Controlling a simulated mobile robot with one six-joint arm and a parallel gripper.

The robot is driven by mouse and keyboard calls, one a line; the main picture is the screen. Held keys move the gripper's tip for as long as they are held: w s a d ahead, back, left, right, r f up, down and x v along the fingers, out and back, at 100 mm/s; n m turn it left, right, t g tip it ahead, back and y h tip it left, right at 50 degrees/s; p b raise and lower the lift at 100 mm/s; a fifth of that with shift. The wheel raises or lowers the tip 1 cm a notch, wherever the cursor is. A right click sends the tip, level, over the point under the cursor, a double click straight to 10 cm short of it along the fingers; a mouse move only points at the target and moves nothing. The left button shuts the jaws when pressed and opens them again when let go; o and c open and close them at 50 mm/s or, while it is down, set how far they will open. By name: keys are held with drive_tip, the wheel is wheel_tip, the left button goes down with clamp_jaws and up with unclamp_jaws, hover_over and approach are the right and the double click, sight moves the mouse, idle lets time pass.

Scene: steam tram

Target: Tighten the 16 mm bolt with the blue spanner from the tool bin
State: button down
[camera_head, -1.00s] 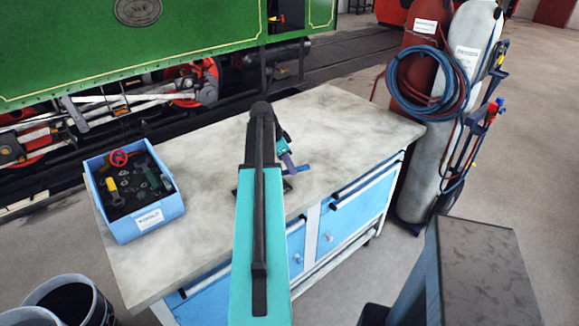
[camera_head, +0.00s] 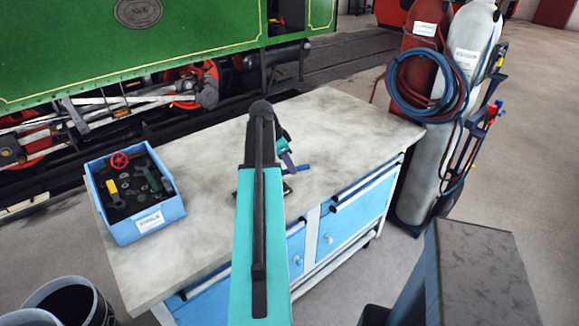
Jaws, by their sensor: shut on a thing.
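The blue tool bin (camera_head: 152,221) stands on the left end of the workbench. My gripper (camera_head: 289,163) is over the middle of the bench, partly hidden behind my own teal arm. It is shut on a small blue thing (camera_head: 300,169), which looks like the blue spanner and sticks out to the right. The jaws' exact grip on it is too small to make out. A dark piece on the bench (camera_head: 235,193) shows just left of my arm, mostly hidden. I cannot make out the 16 mm bolt.
The bin holds a red handwheel (camera_head: 119,160), a yellow-handled tool (camera_head: 112,188), a green-handled tool (camera_head: 152,181) and dark small parts. The grey bench top (camera_head: 345,125) is clear at right. Gas cylinders (camera_head: 443,150) stand beyond its right end. A green tram (camera_head: 190,35) stands behind.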

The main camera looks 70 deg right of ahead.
drive_tip(key=shift+r+p, duration=0.35)
drive_tip(key=shift+r, duration=0.5)
